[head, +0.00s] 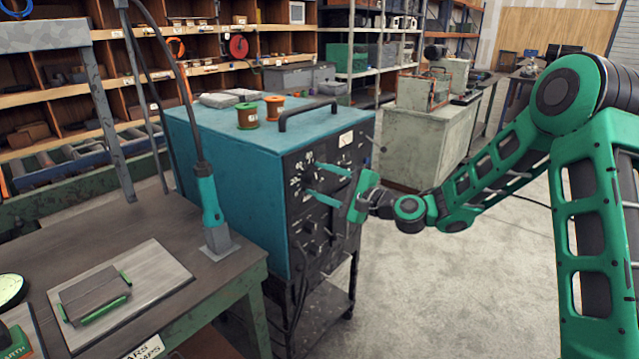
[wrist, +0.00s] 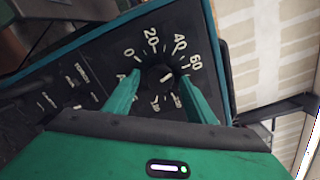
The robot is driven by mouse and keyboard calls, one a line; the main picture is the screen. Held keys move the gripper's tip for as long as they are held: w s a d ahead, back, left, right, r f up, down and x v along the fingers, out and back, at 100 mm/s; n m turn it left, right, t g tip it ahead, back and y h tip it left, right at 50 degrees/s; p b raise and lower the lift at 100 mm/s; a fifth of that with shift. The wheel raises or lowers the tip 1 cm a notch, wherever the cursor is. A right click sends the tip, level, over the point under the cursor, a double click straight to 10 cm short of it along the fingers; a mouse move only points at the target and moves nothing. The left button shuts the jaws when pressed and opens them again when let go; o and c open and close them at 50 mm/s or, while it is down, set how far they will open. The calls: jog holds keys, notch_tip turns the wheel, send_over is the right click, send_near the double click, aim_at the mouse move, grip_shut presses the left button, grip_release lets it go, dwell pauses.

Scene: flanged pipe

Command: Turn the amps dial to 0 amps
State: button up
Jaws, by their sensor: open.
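The blue welding machine (head: 225,165) has a black front panel. In the wrist view the amps dial (wrist: 158,76) is a round black knob ringed by white marks, with 0 at upper left, then 20, 40 and 60 clockwise. A small white mark shows on the knob, but I cannot tell exactly which value it points to. My gripper (head: 316,181) reaches the upper panel from the right. In the wrist view its two green fingers (wrist: 159,84) are open, one on each side of the knob. I cannot tell whether they touch it.
A black handle (head: 307,113) and two spools (head: 258,114) are on top of the machine. Other knobs sit lower on the panel. A workbench (head: 150,225) with a metal plate and a torch (head: 209,207) stands at left. The floor to the right is clear.

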jog(key=c, duration=1)
jog(key=shift+c, duration=0.2)
jog(key=shift+n, duration=0.3)
jog(key=n, duration=1)
jog(key=shift+f, duration=0.15)
jog(key=n, duration=0.5)
jog(key=shift+s+f, duration=0.1)
jog(key=n, duration=0.5)
jog(key=shift+d+n, duration=0.1)
jog(key=shift+n, duration=0.2)
